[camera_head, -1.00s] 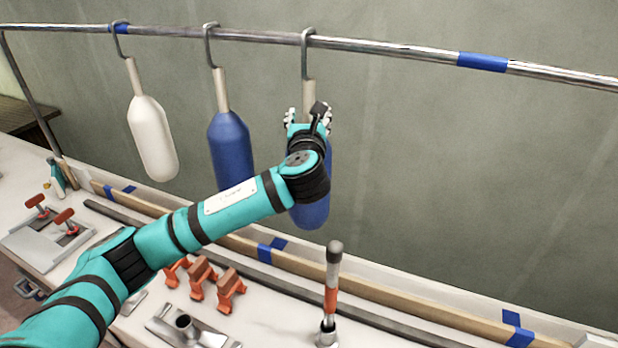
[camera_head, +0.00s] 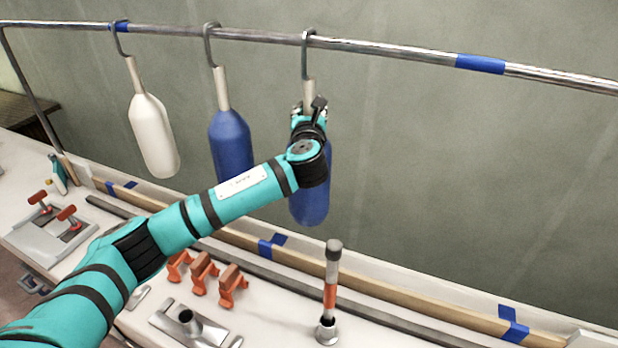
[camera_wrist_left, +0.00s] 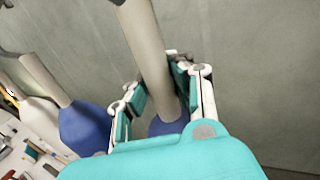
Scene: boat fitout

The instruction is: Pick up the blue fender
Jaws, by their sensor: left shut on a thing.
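A blue fender (camera_head: 310,205) hangs from a hook on the rail at the right of the row, partly hidden behind my left wrist. My left gripper (camera_head: 309,110) is shut on its pale neck, just above the blue body. In the left wrist view the pale neck (camera_wrist_left: 148,50) passes between the fingers (camera_wrist_left: 160,95), and a bit of the blue body shows below. A second blue fender (camera_head: 231,148) hangs to the left, apart from the gripper; it also shows in the left wrist view (camera_wrist_left: 84,128). My right gripper is not in view.
A white fender (camera_head: 153,135) hangs farther left. The metal rail (camera_head: 400,48) carries the hooks. On the bench below are several orange clamps (camera_head: 203,272), an upright orange-banded tool (camera_head: 330,290) and a grey plate with red handles (camera_head: 50,235). The wall right of the fender is clear.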

